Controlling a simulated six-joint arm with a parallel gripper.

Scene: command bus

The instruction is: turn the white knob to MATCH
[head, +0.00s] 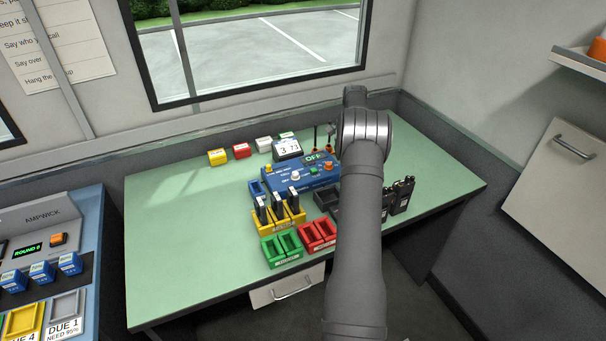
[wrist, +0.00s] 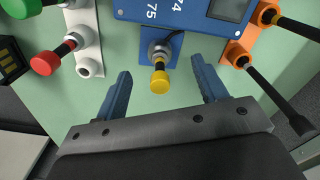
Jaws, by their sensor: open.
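The white knob (head: 295,174) stands on the front part of the blue box (head: 275,183) in the head view. The box's small display (head: 314,155) reads OFF in green. The knob's pointing direction and the MATCH mark are too small to read. I cannot make out the white knob in the wrist view. My gripper (wrist: 161,69) is open in the wrist view, with blue fingers on either side of a yellow-capped connector (wrist: 159,80); I cannot tell whether they touch it. In the head view my arm hides the gripper.
A white display (head: 288,148) reading 3 73 stands behind the box. A yellow rack (head: 278,226) holding several dark items stands in front, with green (head: 281,249) and red (head: 318,235) trays nearer. Black radios (head: 402,194) stand right of my arm. The table's left side is clear.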

